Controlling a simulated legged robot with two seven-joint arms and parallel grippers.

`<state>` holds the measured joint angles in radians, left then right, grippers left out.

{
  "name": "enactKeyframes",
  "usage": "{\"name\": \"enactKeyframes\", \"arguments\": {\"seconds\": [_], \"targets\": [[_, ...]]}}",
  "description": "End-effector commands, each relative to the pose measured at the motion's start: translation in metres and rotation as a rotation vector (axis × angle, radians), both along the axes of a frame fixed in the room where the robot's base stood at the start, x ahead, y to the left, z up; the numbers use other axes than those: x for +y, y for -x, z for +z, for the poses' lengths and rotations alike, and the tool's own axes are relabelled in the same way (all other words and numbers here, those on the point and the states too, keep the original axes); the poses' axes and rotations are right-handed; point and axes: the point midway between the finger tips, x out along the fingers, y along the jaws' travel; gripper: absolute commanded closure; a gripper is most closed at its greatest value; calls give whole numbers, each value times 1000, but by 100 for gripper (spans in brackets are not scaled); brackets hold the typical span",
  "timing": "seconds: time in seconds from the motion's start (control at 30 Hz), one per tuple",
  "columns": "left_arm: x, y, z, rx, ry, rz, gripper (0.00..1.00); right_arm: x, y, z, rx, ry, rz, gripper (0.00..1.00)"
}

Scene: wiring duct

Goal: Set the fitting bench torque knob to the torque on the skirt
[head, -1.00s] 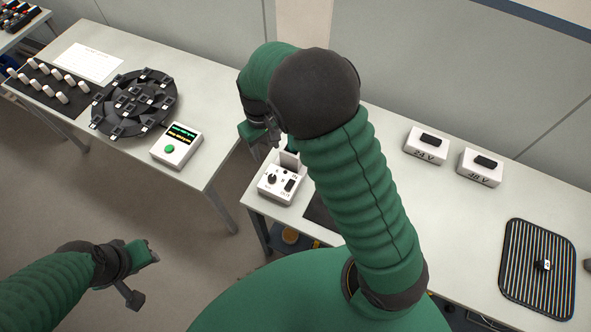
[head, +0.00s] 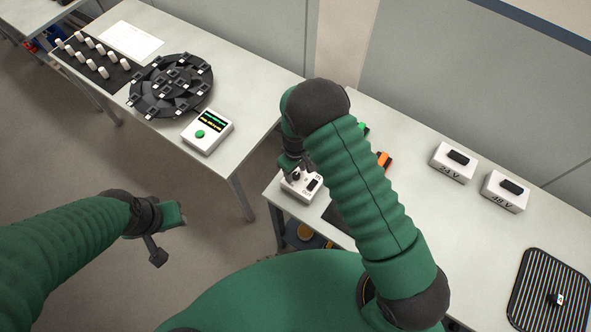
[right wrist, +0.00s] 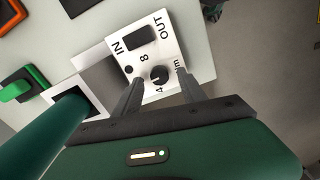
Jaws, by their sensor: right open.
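The torque unit is a white box (head: 309,192) at the near left corner of the right bench. In the right wrist view its face (right wrist: 141,59) carries IN, OUT, 8, 4 and part of an "m". A dark round knob (right wrist: 160,75) sits between these marks; its pointer direction is too small to read surely. My right gripper (right wrist: 160,80) is open, with one finger on each side of the knob; contact cannot be told. In the head view my right gripper (head: 292,172) hides the knob. My left gripper (head: 178,216) hangs over the floor, away from the benches.
Orange (head: 384,160) and green (head: 363,128) parts lie behind my right arm. White 24 V (head: 453,163) and 48 V (head: 505,191) boxes and a striped mat (head: 552,295) stand farther right. The left bench holds a display box (head: 208,132) and a round black rack (head: 170,86).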

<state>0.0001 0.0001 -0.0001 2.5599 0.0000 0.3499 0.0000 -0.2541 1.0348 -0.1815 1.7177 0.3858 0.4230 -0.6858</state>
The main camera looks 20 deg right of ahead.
Motion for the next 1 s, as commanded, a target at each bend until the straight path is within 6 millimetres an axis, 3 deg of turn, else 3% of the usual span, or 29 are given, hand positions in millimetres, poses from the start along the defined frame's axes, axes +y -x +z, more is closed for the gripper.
{"name": "enactKeyframes", "arguments": {"seconds": [0.13,0.37,0.73,1.0], "targets": [[0,0,3,0,0,0,64,0,0,-11,0,0,0,52],[0,0,2,0,0,0,64,0,0,-13,-1,0,0,52],[0,0,2,0,0,0,64,0,0,-12,-1,0,0,99],[0,0,-5,0,0,0,64,0,-1,-15,-2,-1,-33,100]]}}
